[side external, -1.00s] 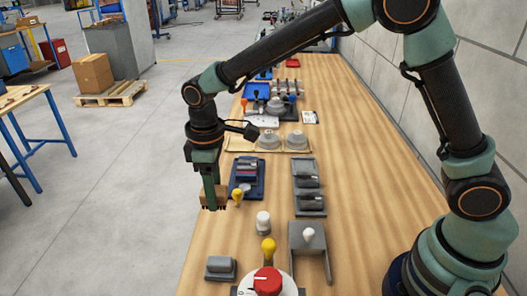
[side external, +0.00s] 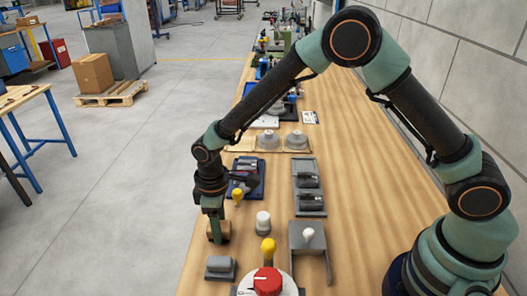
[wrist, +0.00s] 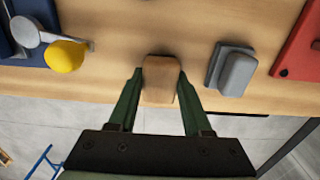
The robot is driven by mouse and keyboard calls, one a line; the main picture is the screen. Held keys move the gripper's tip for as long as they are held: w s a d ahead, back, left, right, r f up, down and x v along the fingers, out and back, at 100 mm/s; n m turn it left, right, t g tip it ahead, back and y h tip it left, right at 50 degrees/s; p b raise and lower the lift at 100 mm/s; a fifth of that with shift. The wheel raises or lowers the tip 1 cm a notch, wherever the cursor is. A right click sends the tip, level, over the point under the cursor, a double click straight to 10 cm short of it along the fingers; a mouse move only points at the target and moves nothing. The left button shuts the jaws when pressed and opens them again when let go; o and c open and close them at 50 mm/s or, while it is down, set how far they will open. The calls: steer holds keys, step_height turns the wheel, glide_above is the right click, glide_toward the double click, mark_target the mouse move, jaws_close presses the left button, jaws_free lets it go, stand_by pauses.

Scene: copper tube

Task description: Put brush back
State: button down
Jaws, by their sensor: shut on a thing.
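The brush (side external: 218,231) has a plain wooden block for a body. It is at the left edge of the wooden workbench in the side external view. My gripper (side external: 213,221) is shut on it, with the green fingers on either side. In the wrist view the brush (wrist: 159,80) sits between the two fingertips. Its bristles are hidden now. I cannot tell whether it touches the bench or is just above it.
A grey block on a base (side external: 220,267) stands nearby. A yellow-knobbed item (side external: 268,250), a red knob (side external: 267,281), a white-topped piece (side external: 263,222) and a grey stand (side external: 308,243) are right of the brush. Bare bench (side external: 375,225) lies further right.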

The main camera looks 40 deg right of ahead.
steer(key=shift+f, duration=0.1)
steer(key=shift+c, duration=1.7)
jaws_free()
step_height(320, 180, up, 12)
steer(key=s+d+r+m+t, duration=0.2)
steer(key=s+d+r+m, duration=0.15)
steer(key=d+r, duration=0.6)
steer(key=s+d+r+m+t, duration=0.2)
steer(key=s+d+m, duration=0.3)
steer(key=s+d, duration=0.4)
steer(key=shift+d+r+t, duration=0.3)
steer(key=shift+d+t, duration=0.35)
steer(key=shift+t, duration=0.15)
steer(key=shift+m, duration=0.25)
